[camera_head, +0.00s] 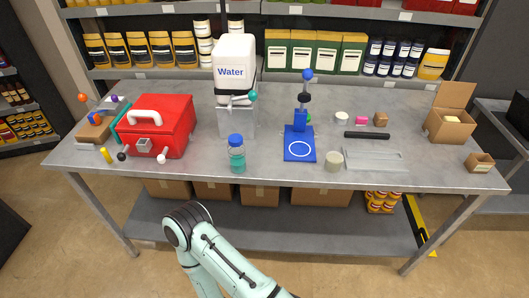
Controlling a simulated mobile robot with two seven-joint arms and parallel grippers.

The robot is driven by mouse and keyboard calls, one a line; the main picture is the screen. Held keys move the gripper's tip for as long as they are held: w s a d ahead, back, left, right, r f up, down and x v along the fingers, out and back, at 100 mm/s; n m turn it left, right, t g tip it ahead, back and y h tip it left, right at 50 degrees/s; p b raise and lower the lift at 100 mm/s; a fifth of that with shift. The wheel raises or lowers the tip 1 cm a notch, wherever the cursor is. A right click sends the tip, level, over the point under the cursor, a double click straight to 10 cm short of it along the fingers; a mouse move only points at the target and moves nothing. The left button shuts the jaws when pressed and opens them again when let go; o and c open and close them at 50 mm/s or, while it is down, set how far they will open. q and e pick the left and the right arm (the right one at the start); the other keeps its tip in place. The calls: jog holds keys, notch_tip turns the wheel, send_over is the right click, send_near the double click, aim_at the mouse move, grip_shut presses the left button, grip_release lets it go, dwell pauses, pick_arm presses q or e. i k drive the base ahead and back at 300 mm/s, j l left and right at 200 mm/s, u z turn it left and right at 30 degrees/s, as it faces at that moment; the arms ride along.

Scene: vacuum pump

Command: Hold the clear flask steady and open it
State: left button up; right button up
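The clear flask (238,162) stands upright near the front edge of the metal table, left of the middle. It has a blue cap (236,140) on top and teal-looking content in its lower part. Nothing touches it. Neither of my grippers is in view. Only part of one of my arms shows at the bottom, below the table's front edge and apart from the flask.
A white water container (234,65) on a grey stand is behind the flask. A red toolbox (165,128) stands left, a blue stand (300,144) right. A small beige cup (333,161) and clear tray (376,160) lie further right. Bare tabletop (200,155) lies left of the flask.

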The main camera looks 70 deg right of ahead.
aim_at(237, 155)
jog(key=z, duration=2.3)
